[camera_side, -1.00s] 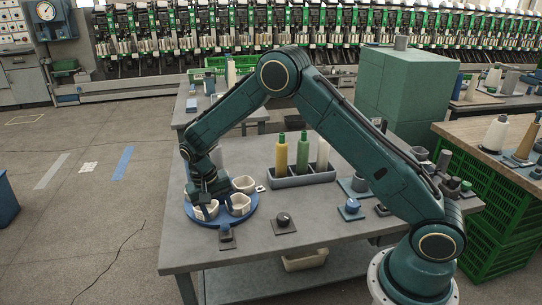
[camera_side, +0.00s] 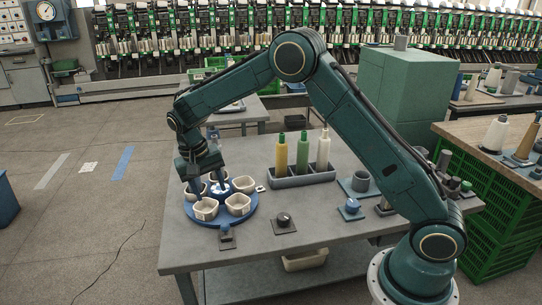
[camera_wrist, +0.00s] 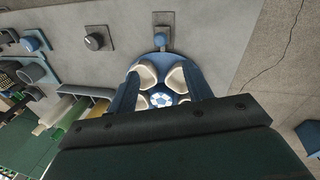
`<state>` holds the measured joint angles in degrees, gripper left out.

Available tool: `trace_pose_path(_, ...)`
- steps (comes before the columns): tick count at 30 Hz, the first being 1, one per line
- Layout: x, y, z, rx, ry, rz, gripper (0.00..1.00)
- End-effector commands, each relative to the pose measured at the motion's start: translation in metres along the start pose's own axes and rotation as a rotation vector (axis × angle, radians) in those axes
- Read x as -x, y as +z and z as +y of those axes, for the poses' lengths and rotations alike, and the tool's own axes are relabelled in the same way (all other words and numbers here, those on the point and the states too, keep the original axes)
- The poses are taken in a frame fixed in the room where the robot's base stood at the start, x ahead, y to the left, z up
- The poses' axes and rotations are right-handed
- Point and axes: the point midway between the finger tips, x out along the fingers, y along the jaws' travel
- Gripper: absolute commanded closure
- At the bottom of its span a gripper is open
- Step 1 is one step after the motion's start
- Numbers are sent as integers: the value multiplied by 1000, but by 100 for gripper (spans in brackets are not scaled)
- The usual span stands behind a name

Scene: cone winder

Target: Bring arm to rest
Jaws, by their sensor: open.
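My gripper (camera_side: 207,188) is open and empty, pointing down over the blue round tray (camera_side: 221,218) on the grey table. In the wrist view its two fingers (camera_wrist: 163,88) stand apart on either side of the tray's middle. Several cream cups sit around the tray; one front cup (camera_side: 205,208) and the right cup (camera_side: 238,204) show clearly in the side view. The wrist view shows a blue and white round piece (camera_wrist: 160,99) at the tray's centre, between cups. My fingers partly hide the back cups in the side view.
A grey rack (camera_side: 300,179) holds yellow, green and white cones right of the tray. A black knob (camera_side: 283,219), a blue knob (camera_side: 352,206) and a grey cup (camera_side: 360,181) stand on the table. A green block (camera_side: 395,90) stands behind. The table front is mostly clear.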

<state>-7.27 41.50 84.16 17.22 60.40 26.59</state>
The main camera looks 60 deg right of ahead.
Motion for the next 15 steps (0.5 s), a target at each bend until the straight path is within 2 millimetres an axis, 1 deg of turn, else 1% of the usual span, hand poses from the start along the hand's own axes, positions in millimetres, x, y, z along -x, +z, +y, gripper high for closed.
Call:
trace_pose_path(4,5,1,2,4,-5,4,50)
trace_pose_path(8,16,4,9,16,-18,14,50)
trace_pose_path(11,31,9,17,35,-35,28,50)
trace_pose_path(15,57,20,34,68,-65,56,50)
